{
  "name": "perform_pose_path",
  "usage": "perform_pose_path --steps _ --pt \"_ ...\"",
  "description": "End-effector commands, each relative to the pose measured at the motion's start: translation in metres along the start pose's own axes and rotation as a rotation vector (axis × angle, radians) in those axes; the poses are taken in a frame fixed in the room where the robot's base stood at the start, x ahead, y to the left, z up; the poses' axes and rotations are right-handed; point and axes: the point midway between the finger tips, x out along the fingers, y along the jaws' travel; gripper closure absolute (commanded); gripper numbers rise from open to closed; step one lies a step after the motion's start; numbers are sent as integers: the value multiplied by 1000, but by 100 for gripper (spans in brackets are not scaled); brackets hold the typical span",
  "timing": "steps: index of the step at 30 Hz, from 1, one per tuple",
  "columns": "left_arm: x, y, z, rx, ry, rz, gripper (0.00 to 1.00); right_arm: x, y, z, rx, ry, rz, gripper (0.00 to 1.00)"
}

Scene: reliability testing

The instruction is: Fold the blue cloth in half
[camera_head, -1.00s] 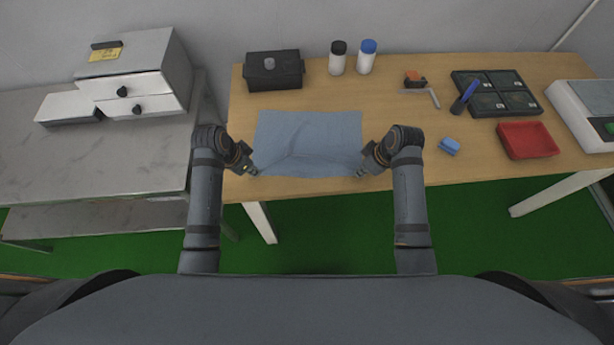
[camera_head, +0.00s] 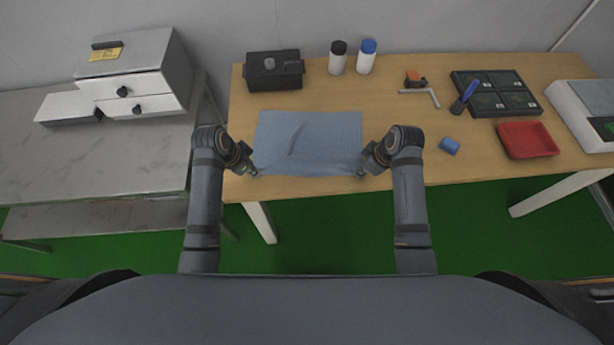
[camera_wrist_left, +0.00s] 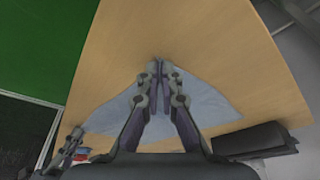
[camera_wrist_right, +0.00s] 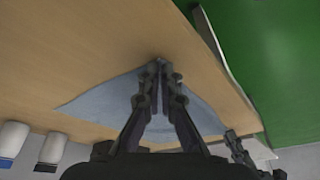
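The blue cloth (camera_head: 310,140) lies spread on the wooden table, with a short wrinkle left of its middle and a rumpled near edge. My left gripper (camera_head: 254,172) is at its near left corner, and my right gripper (camera_head: 361,172) is at its near right corner. In the left wrist view the fingers (camera_wrist_left: 160,66) are closed together at the tip of the cloth (camera_wrist_left: 205,108). In the right wrist view the fingers (camera_wrist_right: 158,64) are also closed at the cloth's corner (camera_wrist_right: 105,98). The pinched corners themselves are mostly hidden by the fingers.
A black box (camera_head: 273,72) and two bottles (camera_head: 338,58) stand behind the cloth. To the right are a small blue object (camera_head: 449,146), a red tray (camera_head: 528,140) and a black compartment tray (camera_head: 497,93). Bare table lies between cloth and box.

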Motion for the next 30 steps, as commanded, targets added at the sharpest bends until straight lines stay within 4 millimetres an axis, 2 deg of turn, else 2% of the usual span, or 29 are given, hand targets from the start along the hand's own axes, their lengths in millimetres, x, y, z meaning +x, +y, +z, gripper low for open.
perform_pose_path --steps 17,30 --pt "-2 0 0 -1 -3 1 100 -1 -1 1 1 -6 -4 100" --pt "-43 0 -13 0 -1 0 100 -43 0 -13 0 -2 -1 100"
